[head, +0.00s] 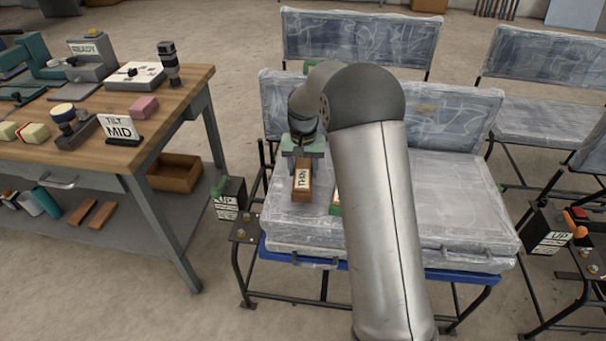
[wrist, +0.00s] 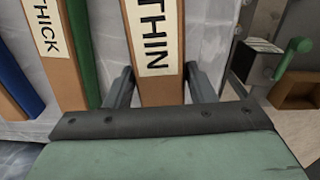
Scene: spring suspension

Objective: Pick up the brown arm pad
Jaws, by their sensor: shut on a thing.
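The brown arm pad (head: 302,180), a block with a white label reading THIN, is on the plastic-covered seat (head: 460,195) in the head view. My gripper (head: 302,160) is shut on its far end. In the wrist view my gripper's fingers (wrist: 158,88) are on either side of the brown pad (wrist: 158,95). I cannot tell whether the pad still touches the seat. A second pad labelled THICK (wrist: 48,35), brown with a green side, lies beside it; my arm mostly hides it in the head view.
A workbench (head: 185,85) with tools, a TILT MID sign (head: 120,128) and a pink block (head: 143,107) stands left. A black box with a green lever (head: 228,198) is beside the seat. More covered seats (head: 550,120) stand right. A blue edge shows in the wrist view (wrist: 14,85).

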